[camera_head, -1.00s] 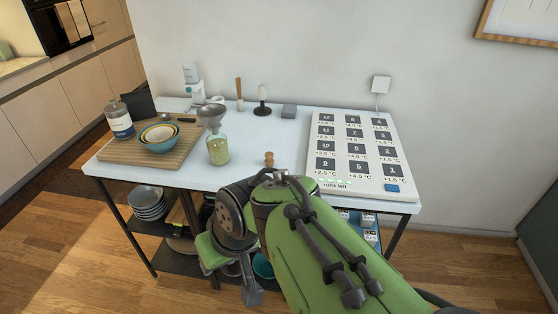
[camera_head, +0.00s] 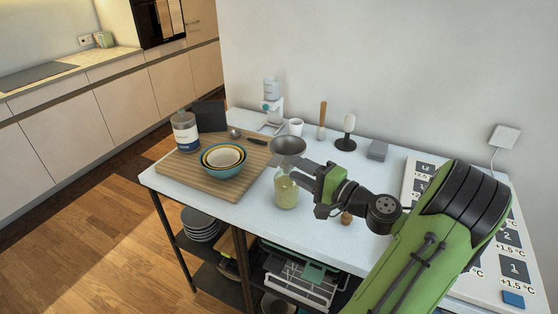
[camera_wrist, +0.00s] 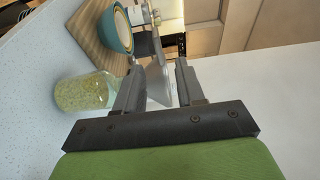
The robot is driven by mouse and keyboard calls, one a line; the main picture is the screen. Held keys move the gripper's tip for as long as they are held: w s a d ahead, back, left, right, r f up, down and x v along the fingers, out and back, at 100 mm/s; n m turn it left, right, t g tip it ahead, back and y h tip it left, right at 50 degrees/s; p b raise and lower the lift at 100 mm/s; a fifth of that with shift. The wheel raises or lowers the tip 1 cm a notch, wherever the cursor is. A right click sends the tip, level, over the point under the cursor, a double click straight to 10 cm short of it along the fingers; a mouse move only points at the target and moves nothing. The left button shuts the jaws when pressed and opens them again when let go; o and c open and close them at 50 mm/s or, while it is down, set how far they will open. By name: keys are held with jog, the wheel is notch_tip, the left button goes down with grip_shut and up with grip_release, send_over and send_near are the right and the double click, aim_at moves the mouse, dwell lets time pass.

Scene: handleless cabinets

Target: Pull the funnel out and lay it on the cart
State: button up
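The grey metal funnel (camera_head: 288,147) stands upright in the mouth of a glass jar (camera_head: 286,192) holding something yellow-green. The jar stands on the white top of the cart (camera_head: 238,212). My gripper (camera_head: 303,170) is beside the funnel, just right of the jar's neck, fingers pointing left. In the wrist view my gripper (camera_wrist: 158,78) has its fingers apart, with the funnel (camera_wrist: 159,84) showing in the gap between them. The jar (camera_wrist: 88,92) lies to the left there. I cannot tell whether either finger touches the funnel.
Left of the jar, a wooden board (camera_head: 200,179) holds nested bowls (camera_head: 223,160) and a labelled jar (camera_head: 186,132). A mug (camera_head: 296,127), a dark-headed tool (camera_head: 346,133) and a grey block (camera_head: 377,150) stand behind. A panel of numbered squares (camera_head: 425,166) is at right. The front-left top is clear.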

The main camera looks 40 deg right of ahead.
aim_at(273, 157)
jog(key=w, duration=1)
jog(key=shift+a, duration=0.4)
grip_shut()
jog(key=shift+w, duration=0.1)
